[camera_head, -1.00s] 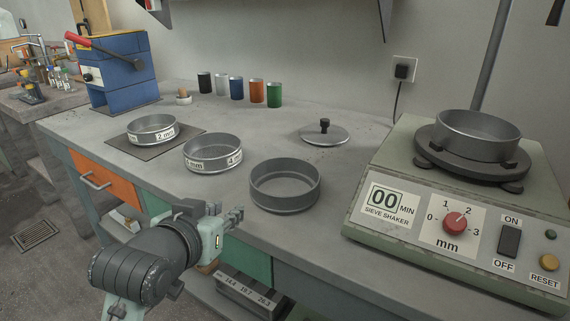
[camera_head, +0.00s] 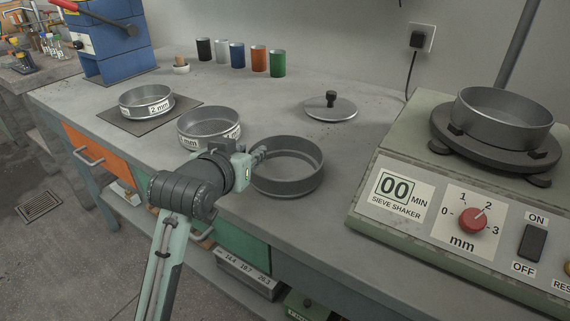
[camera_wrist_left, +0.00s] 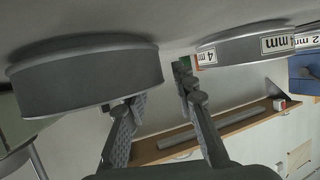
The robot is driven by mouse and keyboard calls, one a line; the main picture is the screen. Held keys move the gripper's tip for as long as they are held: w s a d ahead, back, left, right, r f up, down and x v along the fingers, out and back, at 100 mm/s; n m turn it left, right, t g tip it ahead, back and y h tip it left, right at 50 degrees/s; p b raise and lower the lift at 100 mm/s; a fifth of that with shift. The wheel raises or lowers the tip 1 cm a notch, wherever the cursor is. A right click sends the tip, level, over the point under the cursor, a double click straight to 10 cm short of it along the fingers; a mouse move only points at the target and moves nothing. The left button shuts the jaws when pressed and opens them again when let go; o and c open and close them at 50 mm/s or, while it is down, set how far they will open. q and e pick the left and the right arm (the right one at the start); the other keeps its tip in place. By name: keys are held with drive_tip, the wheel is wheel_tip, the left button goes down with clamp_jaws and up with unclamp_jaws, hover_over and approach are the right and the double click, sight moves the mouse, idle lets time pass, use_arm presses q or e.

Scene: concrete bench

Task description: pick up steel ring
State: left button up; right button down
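A plain grey steel ring (camera_head: 287,180), a round open pan shape without a label, stands on the bench in the middle of the head view. It also shows large at the upper left of the left wrist view (camera_wrist_left: 85,80), which is upside down. My left gripper (camera_head: 262,153) is at the ring's left rim. In the left wrist view its two fingers (camera_wrist_left: 160,95) are spread apart with nothing between them. One finger overlaps the ring's rim edge there; I cannot tell whether it touches. My right gripper is not in view.
A labelled 4 mm sieve (camera_head: 209,115) stands close left of the ring, partly behind my wrist. A 2 mm sieve (camera_head: 146,90) sits on a dark mat. A knobbed lid (camera_head: 331,109) lies behind. The sieve shaker (camera_head: 400,198) bears another ring (camera_head: 503,125) at right.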

use_arm(q)
drive_tip(key=shift+c, duration=0.5)
clamp_jaws()
